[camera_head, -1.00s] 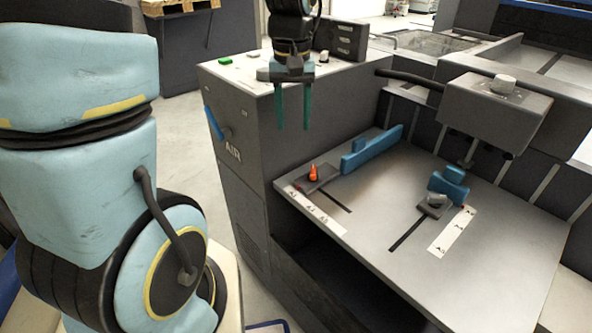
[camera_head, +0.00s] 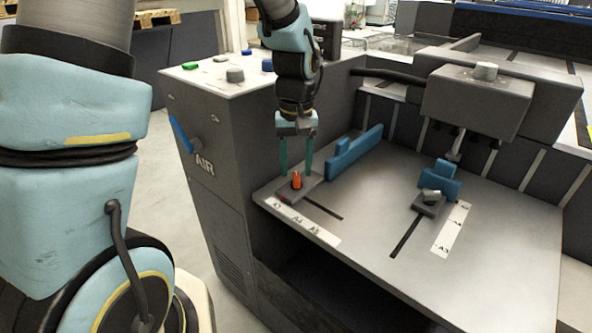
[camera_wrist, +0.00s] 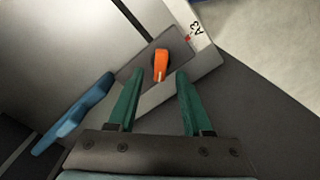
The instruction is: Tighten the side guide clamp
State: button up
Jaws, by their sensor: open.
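The side guide clamp is a dark block (camera_head: 312,186) with an orange knob (camera_head: 297,180), at the left edge of the metal feed table (camera_head: 365,215). A blue guide bar (camera_head: 354,152) lies just behind it. My gripper (camera_head: 296,173) is open and points down, its green fingers either side of the knob in the head view. In the wrist view the orange knob (camera_wrist: 160,65) stands just beyond the open fingertips (camera_wrist: 155,73), in line with the gap between them. I see no contact with the knob.
A second clamp with a grey knob (camera_head: 431,197) and blue block (camera_head: 440,178) stands at the right. White size strips (camera_head: 308,227) lie near both. The AIR cabinet (camera_head: 215,150) with a blue lever (camera_head: 180,134) rises at the left. A grey box (camera_head: 478,105) overhangs the back.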

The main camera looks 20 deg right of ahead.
jog(key=shift+f, duration=0.55)
grip_shut()
